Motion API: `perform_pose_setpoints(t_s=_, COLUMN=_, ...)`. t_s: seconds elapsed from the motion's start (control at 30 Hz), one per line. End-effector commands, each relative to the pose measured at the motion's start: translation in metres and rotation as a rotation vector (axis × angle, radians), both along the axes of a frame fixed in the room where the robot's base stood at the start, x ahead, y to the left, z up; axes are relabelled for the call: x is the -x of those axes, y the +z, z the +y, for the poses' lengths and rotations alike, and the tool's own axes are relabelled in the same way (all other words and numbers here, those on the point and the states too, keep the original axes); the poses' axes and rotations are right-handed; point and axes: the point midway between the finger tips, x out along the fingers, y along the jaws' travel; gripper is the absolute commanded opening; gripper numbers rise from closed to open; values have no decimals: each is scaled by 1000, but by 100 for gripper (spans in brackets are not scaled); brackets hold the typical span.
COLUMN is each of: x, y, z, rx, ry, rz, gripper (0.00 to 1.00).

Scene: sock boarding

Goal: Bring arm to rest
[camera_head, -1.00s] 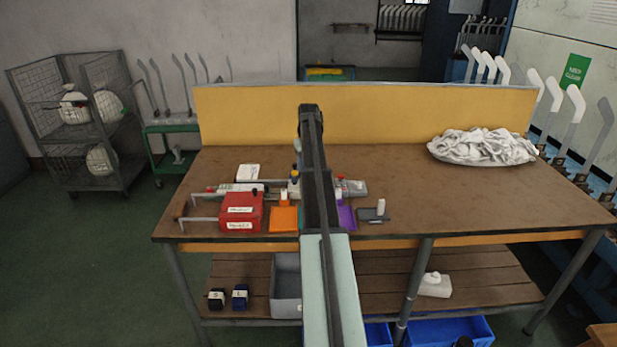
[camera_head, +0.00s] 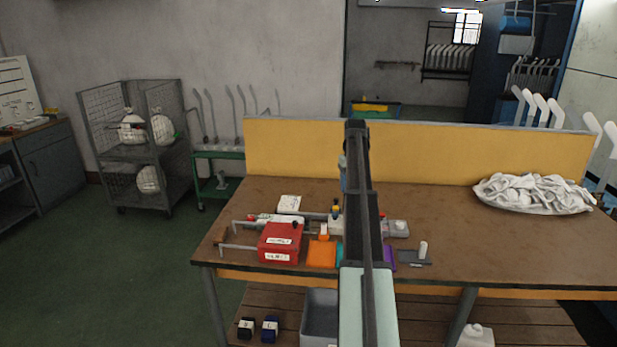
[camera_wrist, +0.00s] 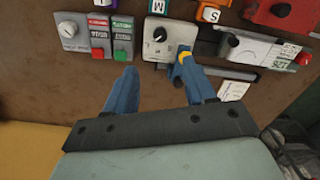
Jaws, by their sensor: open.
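My gripper (camera_wrist: 158,88) shows in the wrist view with two blue fingers spread apart and nothing between them. It hangs over the brown tabletop, near grey control boxes. One grey box (camera_wrist: 163,42) with a round knob lies just beyond the fingertips, and the right finger overlaps its edge. Whether they touch I cannot tell. In the head view my arm stretches forward over the workbench (camera_head: 520,252), hiding part of its middle. A red box (camera_head: 281,243), an orange piece (camera_head: 321,254) and a purple piece (camera_head: 389,257) lie on the bench around my arm.
A yellow panel (camera_head: 480,155) stands along the bench's back edge. A pile of white socks (camera_head: 533,192) lies at the back right. A small dark stand (camera_head: 414,257) with a white peg is right of my arm. A wire cage cart (camera_head: 125,165) stands left on open green floor.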

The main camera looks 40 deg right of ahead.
Motion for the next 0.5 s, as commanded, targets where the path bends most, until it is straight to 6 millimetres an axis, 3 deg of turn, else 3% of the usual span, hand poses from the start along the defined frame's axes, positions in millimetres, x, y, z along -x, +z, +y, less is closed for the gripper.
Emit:
perform_pose_setpoints(t_s=0.27, x=3, y=-5, z=8, rx=-3, ry=14, rz=1, gripper=55)
perform_pose_setpoints(t_s=0.37, x=11, y=-18, z=33, rx=-13, ry=67, rz=0, gripper=55)
perform_pose_setpoints(t_s=0.5, x=34, y=-53, z=97, rx=-39, ry=212, rz=-2, gripper=55)
